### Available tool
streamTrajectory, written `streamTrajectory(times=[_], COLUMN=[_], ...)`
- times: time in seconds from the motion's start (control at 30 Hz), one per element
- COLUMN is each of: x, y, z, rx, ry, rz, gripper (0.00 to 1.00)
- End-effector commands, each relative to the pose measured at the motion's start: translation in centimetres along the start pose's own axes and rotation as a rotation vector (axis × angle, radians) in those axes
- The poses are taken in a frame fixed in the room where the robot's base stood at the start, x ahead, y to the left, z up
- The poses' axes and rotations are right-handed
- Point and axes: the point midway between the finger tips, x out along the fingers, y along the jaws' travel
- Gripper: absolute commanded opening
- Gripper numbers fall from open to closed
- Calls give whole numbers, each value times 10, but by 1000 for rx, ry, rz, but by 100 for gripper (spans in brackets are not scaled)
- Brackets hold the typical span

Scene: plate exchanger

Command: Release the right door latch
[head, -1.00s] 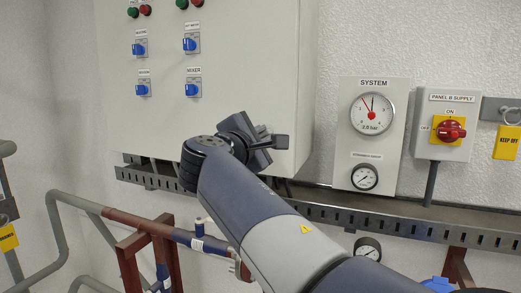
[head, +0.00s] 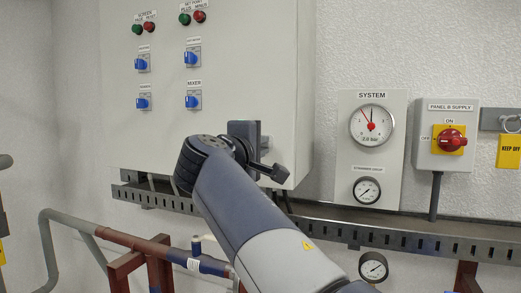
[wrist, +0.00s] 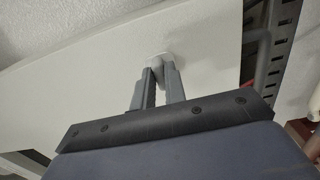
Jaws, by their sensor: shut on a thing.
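The door latch (wrist: 157,59) is a small light grey knob on the pale cabinet door in the wrist view. My gripper (wrist: 159,71) is shut on it, with the two grey fingertips close together around its near end. The fingers hide part of the latch. In the head view my wrist is in front of the lower right part of the large pale cabinet (head: 220,60). The latch and the fingertips cannot be made out there.
The cabinet front carries blue switches (head: 193,58) and red and green buttons. A slotted metal tray (head: 350,236) runs below it. To the right are a gauge panel (head: 371,125) and a red supply switch (head: 452,140). Pipes (head: 130,238) stand at lower left.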

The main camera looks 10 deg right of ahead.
Motion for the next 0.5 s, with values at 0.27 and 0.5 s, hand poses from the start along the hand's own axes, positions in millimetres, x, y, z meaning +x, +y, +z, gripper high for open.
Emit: streamTrajectory(times=[0.27,0.5], x=[0,0], y=[-1,-1], z=[0,0], rx=[7,6], ry=[0,0], rz=[-2,-2], gripper=[0,22])
